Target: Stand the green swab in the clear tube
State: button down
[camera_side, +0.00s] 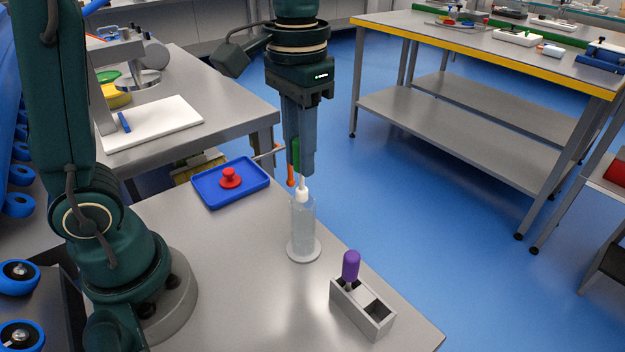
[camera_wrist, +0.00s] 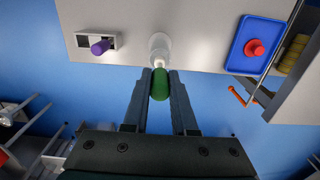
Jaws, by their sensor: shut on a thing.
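My gripper (camera_side: 299,168) points straight down and is shut on the green swab (camera_side: 295,152). The swab is upright, its green handle between the fingers and its white end downward. The clear tube (camera_side: 303,232) stands upright on a round white base below the gripper. The white end overlaps the tube's mouth in the side view; I cannot tell how far inside it is. In the wrist view the green swab (camera_wrist: 159,84) sits between the fingertips (camera_wrist: 160,76), with the pale tube (camera_wrist: 159,42) just beyond them.
A grey two-slot holder (camera_side: 375,322) stands at front right with a purple swab (camera_side: 350,265) in one slot; the other looks empty. A blue tray (camera_side: 208,195) with a red knobbed piece (camera_side: 231,177) lies left of the tube. An orange clamp handle (camera_wrist: 237,97) shows at the table edge.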

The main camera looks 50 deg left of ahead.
aim_at(301, 188)
jog(key=shift+f, duration=2.45)
dwell(1.3)
jog(key=shift+c, duration=0.4)
grip_release()
dwell(0.6)
jog(key=shift+r, duration=4.05)
